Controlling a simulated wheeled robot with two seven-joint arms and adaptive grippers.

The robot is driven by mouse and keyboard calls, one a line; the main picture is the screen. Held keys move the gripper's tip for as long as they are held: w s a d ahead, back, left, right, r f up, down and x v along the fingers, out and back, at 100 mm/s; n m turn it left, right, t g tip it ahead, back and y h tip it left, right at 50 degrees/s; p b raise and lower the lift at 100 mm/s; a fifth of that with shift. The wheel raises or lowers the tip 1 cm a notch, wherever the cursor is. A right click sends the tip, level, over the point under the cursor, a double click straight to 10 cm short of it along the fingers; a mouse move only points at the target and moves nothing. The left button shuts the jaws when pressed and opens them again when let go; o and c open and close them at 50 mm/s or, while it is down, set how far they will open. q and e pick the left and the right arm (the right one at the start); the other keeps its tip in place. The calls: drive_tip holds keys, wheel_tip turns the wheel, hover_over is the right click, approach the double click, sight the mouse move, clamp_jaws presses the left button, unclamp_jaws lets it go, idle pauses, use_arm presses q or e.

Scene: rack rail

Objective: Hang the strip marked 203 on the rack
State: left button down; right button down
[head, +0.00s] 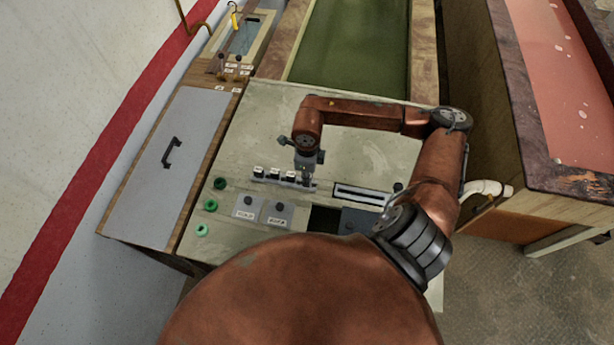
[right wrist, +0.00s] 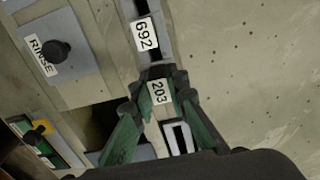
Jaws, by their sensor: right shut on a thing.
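My right gripper (head: 306,165) points down at the right end of a short row of small labelled strips on the pale panel. In the right wrist view its green fingers (right wrist: 160,80) are shut on the strip marked 203 (right wrist: 160,93). The rack (head: 264,182) shows as a narrow rail under the row in the head view. The fingers hide where strip 203 meets the rail, so I cannot tell whether it is seated. My left gripper is out of view.
Knobbed plates (head: 247,207) stand in front of the row, one labelled RINSE (right wrist: 58,50). A dark opening (head: 325,219) and a slotted plate (head: 362,194) lie to the right. Green rings (head: 210,205) line the left. The panel behind is clear.

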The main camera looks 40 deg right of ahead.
drive_tip(key=shift+f+b, duration=0.65)
idle(0.8)
drive_tip(key=c, duration=1.8)
unclamp_jaws()
drive_tip(key=shift+r, duration=0.1)
drive_tip(key=shift+r+p, duration=1.55)
drive_tip(key=shift+r, duration=1.9)
drive_tip(key=shift+f, duration=0.1)
